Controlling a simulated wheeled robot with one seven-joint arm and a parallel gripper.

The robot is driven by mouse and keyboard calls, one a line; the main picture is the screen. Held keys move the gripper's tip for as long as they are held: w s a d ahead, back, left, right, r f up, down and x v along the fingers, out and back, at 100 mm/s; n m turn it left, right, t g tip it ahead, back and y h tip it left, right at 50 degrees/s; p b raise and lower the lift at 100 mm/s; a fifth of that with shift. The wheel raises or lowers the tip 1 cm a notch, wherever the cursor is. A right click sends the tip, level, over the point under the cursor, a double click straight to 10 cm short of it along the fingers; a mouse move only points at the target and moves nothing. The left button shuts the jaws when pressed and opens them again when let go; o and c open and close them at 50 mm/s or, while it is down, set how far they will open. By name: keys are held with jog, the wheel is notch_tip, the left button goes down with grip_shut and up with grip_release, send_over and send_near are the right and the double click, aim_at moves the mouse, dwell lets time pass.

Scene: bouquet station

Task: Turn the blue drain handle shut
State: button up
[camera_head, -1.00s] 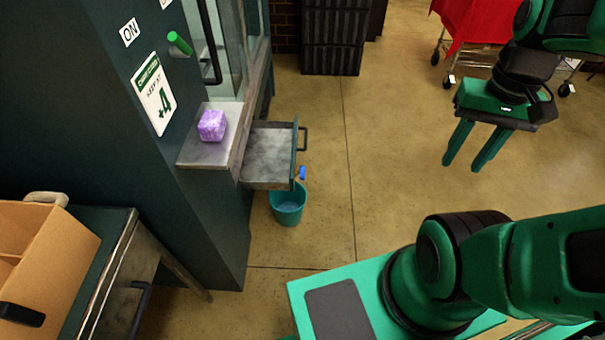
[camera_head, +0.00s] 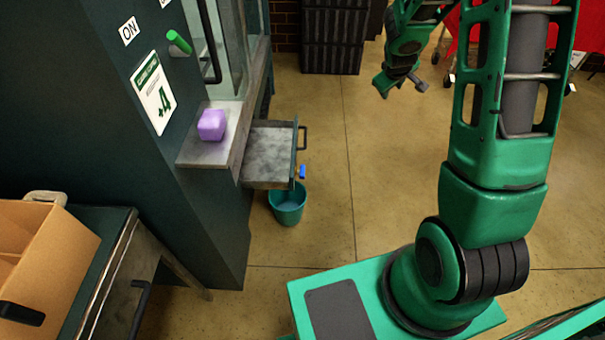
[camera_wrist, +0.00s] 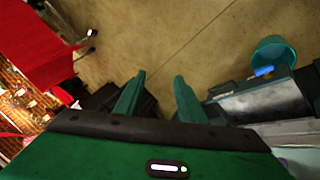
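The blue drain handle (camera_head: 302,172) is a small blue piece at the front corner of the open metal tray (camera_head: 268,160), just above a teal bucket (camera_head: 287,206) on the floor. In the wrist view the handle (camera_wrist: 264,71) shows at the right, beside the bucket (camera_wrist: 272,50). My gripper (camera_wrist: 152,88) is open and empty in the wrist view, its two green fingers apart and pointing over the floor. In the head view my gripper (camera_head: 403,85) is in the air to the right of the handle and well away from it.
A purple block (camera_head: 211,125) sits on the ledge of the dark cabinet, below a green knob (camera_head: 180,43). A cardboard box (camera_head: 40,255) stands on a bench at the left. Black crates (camera_head: 332,40) stand at the back. The floor between gripper and tray is clear.

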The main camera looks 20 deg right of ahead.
jog(key=w+a+f+n+t, duration=0.2)
jog(key=w+f, duration=0.4)
jog(key=f, duration=0.1)
jog(key=w+a+f+n+t, duration=0.2)
jog(key=w+a+f+n, duration=0.1)
jog(key=w+f, duration=0.3)
jog(key=n+t+y, duration=0.4)
jog(key=n+t, duration=0.1)
jog(key=n, duration=0.3)
send_over(303, 172)
jog(key=w+d, duration=0.2)
jog(key=d, duration=0.5)
notch_tip(303, 172, down, 25)
jog(key=s+a+f+n+t+y, duration=0.1)
jog(key=s+a+f+t, duration=0.1)
jog(key=s+a+f, duration=0.3)
jog(key=s+a+f+n+t+y, duration=0.1)
jog(key=s+f+n, duration=0.1)
jog(key=s, duration=0.5)
jog(key=w, duration=1.1)
jog(key=shift+a+f, duration=0.2)
jog(key=shift+a, duration=0.2)
grip_shut()
